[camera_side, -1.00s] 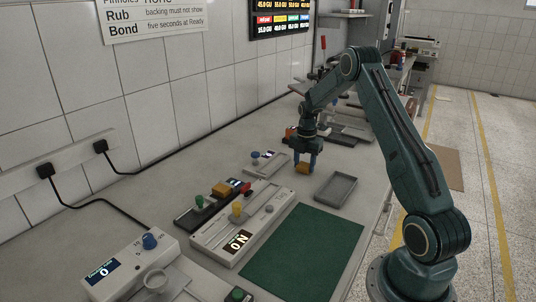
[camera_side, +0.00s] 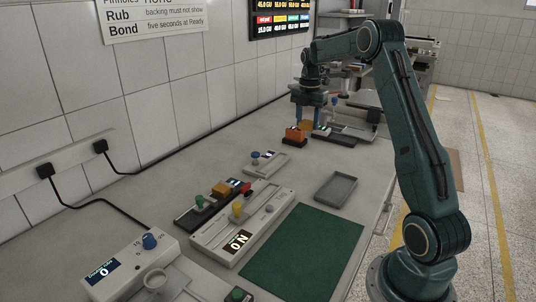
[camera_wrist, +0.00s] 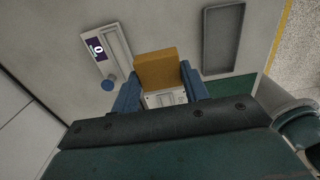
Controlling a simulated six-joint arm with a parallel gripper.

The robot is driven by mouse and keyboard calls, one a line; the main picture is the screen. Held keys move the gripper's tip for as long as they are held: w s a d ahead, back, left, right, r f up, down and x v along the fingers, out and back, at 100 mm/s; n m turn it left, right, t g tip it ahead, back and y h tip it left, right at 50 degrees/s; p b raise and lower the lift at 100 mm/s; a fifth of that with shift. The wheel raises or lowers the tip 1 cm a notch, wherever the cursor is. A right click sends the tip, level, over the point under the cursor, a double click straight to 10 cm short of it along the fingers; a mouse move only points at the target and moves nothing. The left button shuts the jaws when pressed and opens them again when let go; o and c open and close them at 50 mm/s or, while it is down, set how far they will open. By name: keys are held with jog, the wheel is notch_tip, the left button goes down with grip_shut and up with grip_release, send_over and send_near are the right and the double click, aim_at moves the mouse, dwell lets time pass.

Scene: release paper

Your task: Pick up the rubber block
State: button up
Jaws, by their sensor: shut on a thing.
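The rubber block, an ochre block (camera_wrist: 157,68), sits between the two blue fingers of my gripper (camera_wrist: 160,88) in the wrist view. My gripper is shut on it and holds it above the bench. In the side view my gripper (camera_side: 307,122) hangs fingers down towards the far part of the bench, with the ochre block (camera_side: 305,126) at its tips. Part of the block is hidden by the fingers there.
A grey tray (camera_side: 336,188), a green mat (camera_side: 302,250) and a device with a yellow knob (camera_side: 237,210) lie nearer. The wall runs along the left.

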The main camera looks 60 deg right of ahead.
jog(key=shift+r, duration=1.6)
send_over(336, 190)
jog(key=shift+r, duration=0.3)
jog(key=shift+f, duration=0.1)
notch_tip(336, 190, down, 20)
jog(key=shift+r, duration=0.1)
dwell(0.7)
